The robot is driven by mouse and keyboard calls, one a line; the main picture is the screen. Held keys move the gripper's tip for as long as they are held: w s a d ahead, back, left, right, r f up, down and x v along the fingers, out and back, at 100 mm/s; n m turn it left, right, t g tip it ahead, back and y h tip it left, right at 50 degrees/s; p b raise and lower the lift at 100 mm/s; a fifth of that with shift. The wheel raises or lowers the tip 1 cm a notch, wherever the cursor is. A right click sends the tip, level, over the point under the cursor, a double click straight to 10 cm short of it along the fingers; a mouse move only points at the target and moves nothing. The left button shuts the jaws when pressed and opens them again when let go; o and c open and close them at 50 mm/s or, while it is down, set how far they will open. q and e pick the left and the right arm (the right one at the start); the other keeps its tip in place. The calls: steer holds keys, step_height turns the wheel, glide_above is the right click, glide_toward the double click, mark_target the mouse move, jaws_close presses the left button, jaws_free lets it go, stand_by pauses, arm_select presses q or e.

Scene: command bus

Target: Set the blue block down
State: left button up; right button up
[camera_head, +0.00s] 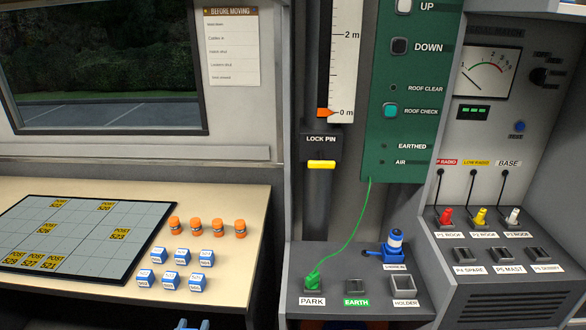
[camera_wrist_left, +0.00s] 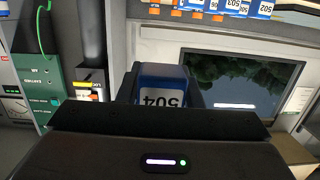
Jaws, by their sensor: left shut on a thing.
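The blue block (camera_wrist_left: 163,82) has a white face marked 504, which appears upside down in the left wrist view. My left gripper (camera_wrist_left: 163,94) is shut on it, with a dark finger on each side. In the head view, only a small part of my left gripper (camera_head: 190,324) shows at the bottom edge, in front of the desk. The block's underside is hidden, and I see no surface touching it. My right gripper is in neither view.
The desk (camera_head: 232,200) holds a gridded board (camera_head: 75,232) with yellow labels, several orange-capped pieces (camera_head: 194,225) and several blue-and-white blocks (camera_head: 170,281). Bare desk lies right of them. A grey console (camera_head: 330,262) with sockets and a green cable stands farther right.

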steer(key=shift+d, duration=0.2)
arm_select(q)
steer(key=w+f, duration=0.5)
steer(key=w, duration=0.1)
steer(key=shift+d+h, duration=0.15)
steer(key=shift+h, duration=0.15)
steer(key=shift+r, duration=0.1)
steer(key=shift+w, duration=0.2)
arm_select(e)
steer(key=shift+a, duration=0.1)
